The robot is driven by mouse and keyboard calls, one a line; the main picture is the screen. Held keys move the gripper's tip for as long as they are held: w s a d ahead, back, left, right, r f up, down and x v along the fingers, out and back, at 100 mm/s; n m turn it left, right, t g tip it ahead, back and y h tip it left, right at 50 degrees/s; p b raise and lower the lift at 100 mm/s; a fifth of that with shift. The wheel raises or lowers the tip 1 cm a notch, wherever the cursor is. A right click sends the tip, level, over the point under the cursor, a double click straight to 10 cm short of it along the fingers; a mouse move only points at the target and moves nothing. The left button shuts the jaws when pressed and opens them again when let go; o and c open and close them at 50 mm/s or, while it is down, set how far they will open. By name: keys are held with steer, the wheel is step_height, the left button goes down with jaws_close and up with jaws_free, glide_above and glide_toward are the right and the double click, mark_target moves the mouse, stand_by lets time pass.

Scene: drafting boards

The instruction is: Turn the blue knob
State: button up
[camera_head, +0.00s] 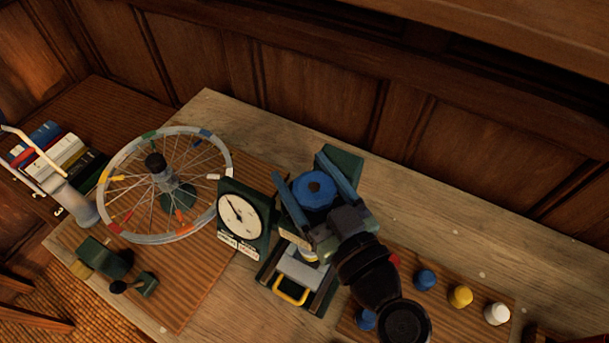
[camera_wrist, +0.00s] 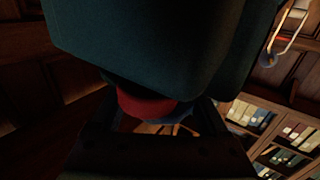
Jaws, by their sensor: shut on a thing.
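The large round blue knob (camera_head: 306,198) has a dark centre and sits at the dark green device (camera_head: 341,162) in the middle of the bench. My gripper (camera_head: 302,170) reaches in from the lower right, with one blue finger on each side of the knob. It is shut on the knob. In the wrist view, a dark green body (camera_wrist: 150,45) fills the top. A red rounded part (camera_wrist: 146,105) shows below it between my dark fingers; the knob itself is not clear there.
A spoked wheel (camera_head: 108,168) with coloured marks and a dial gauge (camera_head: 240,216) stand left of the device. A yellow handle (camera_head: 290,291) is in front. Blue (camera_head: 425,279), yellow (camera_head: 460,296) and white (camera_head: 497,313) small knobs stand at right. Bare bench lies behind.

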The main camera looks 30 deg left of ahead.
steer(key=m+t+h+b, duration=0.1)
steer(key=m+t+h, duration=0.1)
steer(key=t, duration=0.1)
steer(key=shift+w+d, duration=0.1)
steer(key=shift+w, duration=0.05)
steer(key=m+h, duration=0.1)
steer(key=m+t+h+p, duration=0.2)
steer(key=shift+w+d+r+h, duration=0.15)
steer(key=shift+d+r+h, duration=0.1)
steer(key=shift+h, duration=0.15)
steer(key=m+h+p, duration=0.1)
steer(key=p, duration=0.1)
steer(key=t+h+p, duration=0.1)
steer(key=p, duration=0.1)
steer(key=m+t+h+p, duration=0.1)
steer(key=p, duration=0.1)
steer(key=shift+w+d+m+h, duration=0.15)
steer(key=shift+d+m+h, duration=0.1)
steer(key=shift+m+h, duration=0.05)
steer(key=shift+m+h+p, duration=0.3)
steer(key=shift+h+p, duration=0.2)
steer(key=shift+p, duration=0.15)
steer(key=shift+d+f+t+h+p, duration=0.1)
steer(key=shift+f+t+h+p, duration=0.1)
steer(key=shift+t+h+p, duration=0.15)
steer(key=o, duration=1.2)
steer(key=shift+w, duration=0.1)
steer(key=shift+o, duration=0.2)
